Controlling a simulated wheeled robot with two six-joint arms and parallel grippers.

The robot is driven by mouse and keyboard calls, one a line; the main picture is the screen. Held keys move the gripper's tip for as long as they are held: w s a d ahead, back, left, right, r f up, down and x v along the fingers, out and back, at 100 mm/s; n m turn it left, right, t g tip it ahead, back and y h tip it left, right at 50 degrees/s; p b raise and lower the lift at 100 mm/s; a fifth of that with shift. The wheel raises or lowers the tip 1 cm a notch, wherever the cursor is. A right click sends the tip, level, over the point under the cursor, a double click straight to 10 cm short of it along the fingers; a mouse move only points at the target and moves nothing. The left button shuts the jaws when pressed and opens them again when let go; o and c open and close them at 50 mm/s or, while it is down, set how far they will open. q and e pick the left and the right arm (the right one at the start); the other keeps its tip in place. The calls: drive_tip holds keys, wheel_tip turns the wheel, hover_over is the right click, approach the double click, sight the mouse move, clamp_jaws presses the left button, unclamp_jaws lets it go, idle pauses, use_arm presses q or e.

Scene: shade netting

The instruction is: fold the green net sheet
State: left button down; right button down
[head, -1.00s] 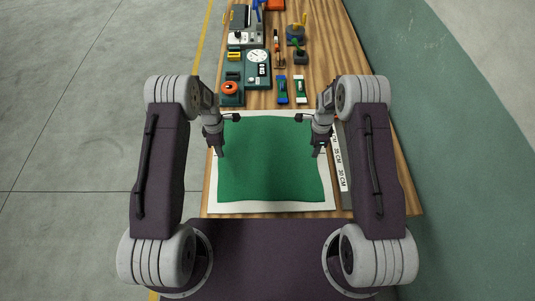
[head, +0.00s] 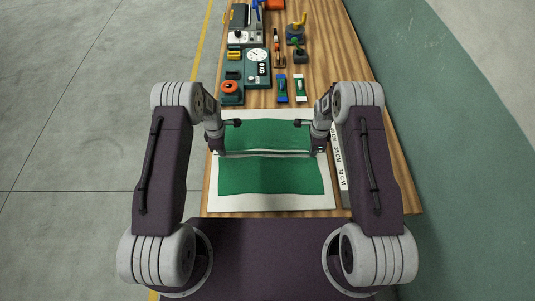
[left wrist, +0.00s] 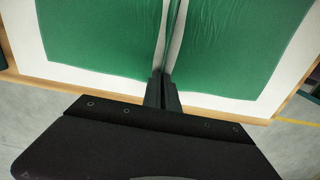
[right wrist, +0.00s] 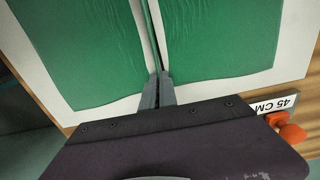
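The green net sheet (head: 270,178) lies on a white mat (head: 270,203) on the wooden bench. A raised narrow ridge with pale strips along it runs across its middle from left to right. My left gripper (head: 218,151) is at the left end of this ridge; the left wrist view shows its fingers (left wrist: 163,80) close together on the pinched net. My right gripper (head: 316,151) is at the right end, and its fingers (right wrist: 158,78) are likewise close together on the net. The sheet lies flat in front of and behind the ridge.
A ruler strip (head: 340,172) lies right of the mat. Behind the mat are a blue-ended tool (head: 282,88), a green-and-white one (head: 299,88), a dial device (head: 257,66) and an orange-topped item (head: 230,90). A wall stands close on the right.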

idle(0.3)
